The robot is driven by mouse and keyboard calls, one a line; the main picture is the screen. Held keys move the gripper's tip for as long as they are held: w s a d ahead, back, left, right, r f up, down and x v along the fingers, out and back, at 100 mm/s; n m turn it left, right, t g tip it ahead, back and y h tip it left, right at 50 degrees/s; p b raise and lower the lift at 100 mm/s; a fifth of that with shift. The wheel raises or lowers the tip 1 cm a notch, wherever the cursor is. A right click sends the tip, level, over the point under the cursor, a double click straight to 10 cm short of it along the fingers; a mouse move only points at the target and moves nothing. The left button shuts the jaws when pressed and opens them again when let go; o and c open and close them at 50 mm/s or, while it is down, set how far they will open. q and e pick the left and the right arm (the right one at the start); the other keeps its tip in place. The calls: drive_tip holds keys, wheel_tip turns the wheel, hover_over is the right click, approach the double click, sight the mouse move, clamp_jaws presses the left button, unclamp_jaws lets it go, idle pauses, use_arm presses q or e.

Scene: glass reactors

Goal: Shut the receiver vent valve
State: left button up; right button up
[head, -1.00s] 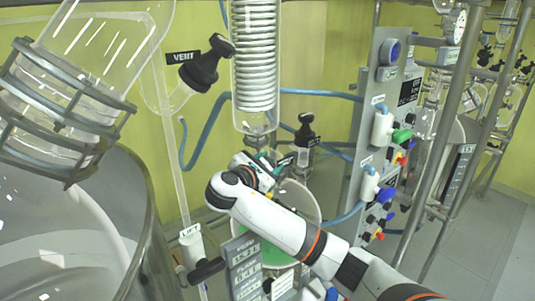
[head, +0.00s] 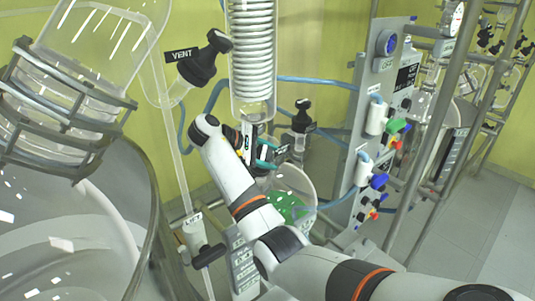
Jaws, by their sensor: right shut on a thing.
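My right gripper (head: 262,148) is at the foot of the glass condenser, just above the round glass receiver (head: 300,188) with green liquid in it. It is shut on a small valve with a teal part (head: 267,153), and its fingers hide much of it. A small dark label (head: 283,151) sits beside it, too small to read. A black-handled valve (head: 302,116) stands upright right of the gripper, apart from it. Another black-handled valve (head: 203,58) by a VENT label (head: 183,54) is at upper left. My left gripper is not in view.
The coiled condenser (head: 252,55) hangs above my gripper. A grey panel (head: 375,105) with coloured knobs stands at right, with blue hoses (head: 318,82) leading to it. A LIFT valve (head: 206,256) is at lower left, near a large steel-rimmed vessel (head: 150,215).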

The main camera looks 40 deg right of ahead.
drive_tip(key=shift+a+m+g+y, duration=0.1)
drive_tip(key=shift+m+g+y, duration=0.3)
drive_tip(key=shift+m+y, duration=0.25)
drive_tip(key=o, duration=1)
drive_tip(key=shift+s, duration=0.1)
